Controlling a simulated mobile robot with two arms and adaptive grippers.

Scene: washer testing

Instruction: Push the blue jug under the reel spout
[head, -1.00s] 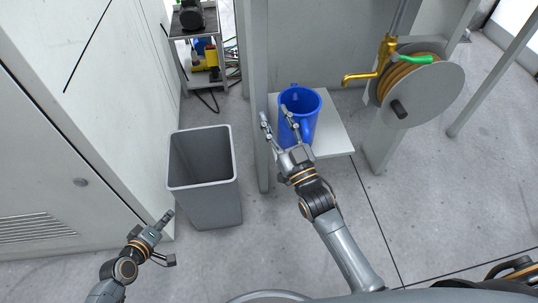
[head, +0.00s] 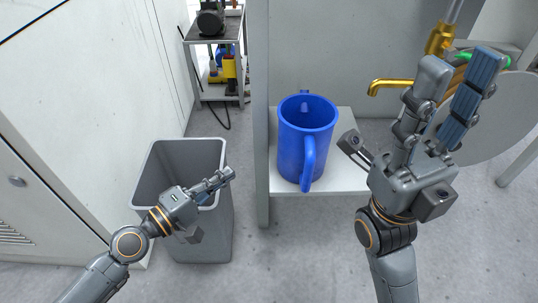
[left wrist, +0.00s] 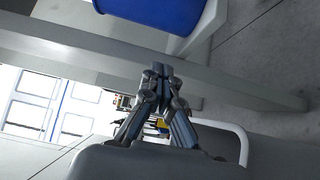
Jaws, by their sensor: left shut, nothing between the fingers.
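The blue jug (head: 291,150) stands upright on a small white shelf (head: 345,181), its handle facing me. The brass reel spout (head: 388,86) is to the jug's right and further back; the jug is not beneath it. My right gripper (head: 460,62) is open and empty, right of the jug and apart from it, its fingers pointing up and covering part of the reel. My left gripper (head: 228,174) is shut and empty, over the grey bin, left of the jug. In the left wrist view its fingertips (left wrist: 160,69) meet, and part of the jug (left wrist: 150,14) shows above.
The grey bin (head: 217,235) stands left of the shelf. A grey post (head: 260,100) rises between them. The hose reel (head: 515,110) is at the right. A cart (head: 215,50) with equipment is at the back. The shelf's right part is clear.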

